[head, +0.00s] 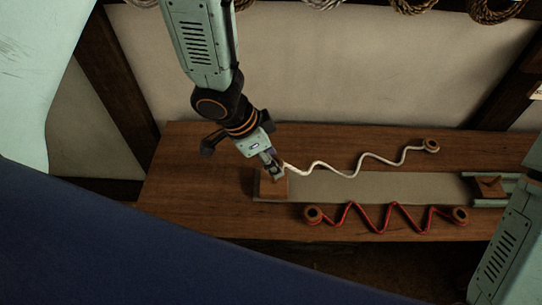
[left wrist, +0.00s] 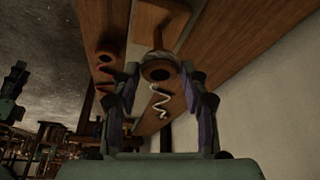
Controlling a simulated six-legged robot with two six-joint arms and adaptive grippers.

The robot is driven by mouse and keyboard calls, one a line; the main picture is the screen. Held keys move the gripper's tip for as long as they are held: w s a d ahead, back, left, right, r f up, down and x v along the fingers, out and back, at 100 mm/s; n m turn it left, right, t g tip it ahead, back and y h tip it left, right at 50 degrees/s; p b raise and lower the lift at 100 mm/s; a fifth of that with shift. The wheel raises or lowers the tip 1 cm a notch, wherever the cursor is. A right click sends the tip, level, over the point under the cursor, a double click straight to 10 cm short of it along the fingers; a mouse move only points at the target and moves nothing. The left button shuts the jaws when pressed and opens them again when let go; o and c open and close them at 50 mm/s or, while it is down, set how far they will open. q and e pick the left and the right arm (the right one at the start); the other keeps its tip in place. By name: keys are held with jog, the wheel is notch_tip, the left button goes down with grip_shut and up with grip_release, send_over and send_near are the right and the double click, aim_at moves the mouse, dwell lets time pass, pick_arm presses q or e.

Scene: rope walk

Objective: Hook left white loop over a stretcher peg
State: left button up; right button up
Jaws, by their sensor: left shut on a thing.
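My left gripper (head: 272,168) is shut on the wooden ring loop at the left end of the white rope (head: 345,171). In the left wrist view the loop (left wrist: 158,73) sits between the two fingers, with the white rope (left wrist: 160,101) trailing away behind it. In the head view the gripper hides most of the loop and is just above the stretcher's left wooden block (head: 272,188). I cannot make out the peg there or whether the loop touches it. The rope's right loop (head: 432,146) lies on the bench.
A red rope (head: 383,221) zigzags along the bench's front between two wooden rings. The grey stretcher bed (head: 380,186) runs right to another wooden block (head: 488,187). The wooden bench (head: 190,205) is clear at its left. A pale wall (head: 330,75) stands behind, with rope coils hanging above.

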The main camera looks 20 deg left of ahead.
aim_at(271, 182)
pick_arm(q)
jog(key=shift+f+b, duration=0.4)
jog(key=shift+f, duration=0.2)
jog(key=shift+f, duration=0.35)
jog(key=shift+f+b, duration=1.5)
jog(key=shift+f, duration=0.25)
jog(key=o, duration=1)
jog(key=shift+r, duration=0.1)
jog(key=shift+v, duration=5.95)
